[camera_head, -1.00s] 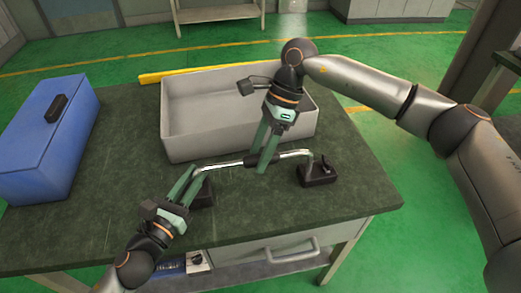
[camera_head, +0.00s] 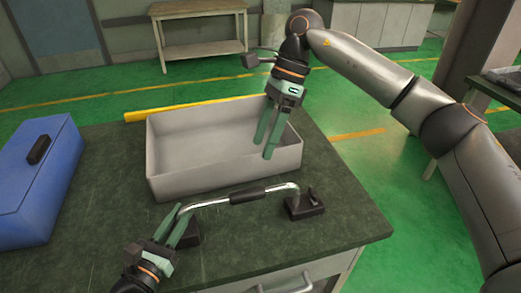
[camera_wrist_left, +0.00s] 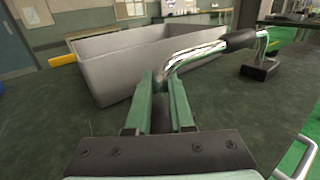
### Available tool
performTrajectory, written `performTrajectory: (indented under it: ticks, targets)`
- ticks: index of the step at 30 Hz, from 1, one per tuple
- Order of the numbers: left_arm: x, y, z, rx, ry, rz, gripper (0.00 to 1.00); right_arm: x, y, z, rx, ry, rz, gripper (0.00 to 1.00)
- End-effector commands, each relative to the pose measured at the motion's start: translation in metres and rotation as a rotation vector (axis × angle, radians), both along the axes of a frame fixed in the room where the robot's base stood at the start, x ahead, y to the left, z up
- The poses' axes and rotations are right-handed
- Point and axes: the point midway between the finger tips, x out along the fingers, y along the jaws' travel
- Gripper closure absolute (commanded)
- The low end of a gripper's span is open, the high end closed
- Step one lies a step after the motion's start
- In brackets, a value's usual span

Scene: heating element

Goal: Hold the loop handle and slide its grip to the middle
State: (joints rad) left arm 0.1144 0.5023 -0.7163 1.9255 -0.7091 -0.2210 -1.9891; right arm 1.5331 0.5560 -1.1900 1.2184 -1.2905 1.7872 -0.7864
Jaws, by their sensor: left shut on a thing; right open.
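The loop handle is a shiny metal bar with bent ends, and its black grip (camera_head: 260,192) sits around the middle stretch of the bar. In the left wrist view the grip (camera_wrist_left: 239,39) is also in sight, well beyond the fingers. My left gripper (camera_head: 180,212) is shut on the bar near its left bend; the fingers also show in the left wrist view (camera_wrist_left: 162,85). My right gripper (camera_head: 268,145) is open and empty, above the right part of the grey bin and apart from the handle.
A grey bin (camera_head: 200,182) stands behind the handle, with a yellow bar (camera_head: 180,110) behind it. A blue box (camera_head: 50,165) stands at the left. Black stands (camera_head: 305,206) hold the handle ends. The dark table (camera_head: 345,225) is clear at front right.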

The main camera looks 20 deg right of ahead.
Motion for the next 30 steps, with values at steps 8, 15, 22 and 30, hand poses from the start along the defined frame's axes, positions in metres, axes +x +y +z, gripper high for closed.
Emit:
performTrajectory:
  ticks: [8,15,22,30]
  targets:
    - [0.0007,0.0009,0.0002,0.001,-0.001,0.002,1.0,0.0001,-0.0002,0.0009,0.0,0.0,0.001,0.33]
    - [0.0004,0.0006,0.0001,0.001,-0.001,0.002,0.6,0.0,-0.0001,0.0006,0.0,0.0,0.0,0.33]
    - [0.0002,0.0002,0.0001,0.0,0.0,0.001,0.44,0.0,-0.0001,0.0005,0.0,0.0,0.0,0.33]
    - [-0.0043,0.0029,-0.0003,0.0,0.0,0.0,0.44,0.0001,-0.0002,0.0005,0.0,0.0,0.0,0.33]
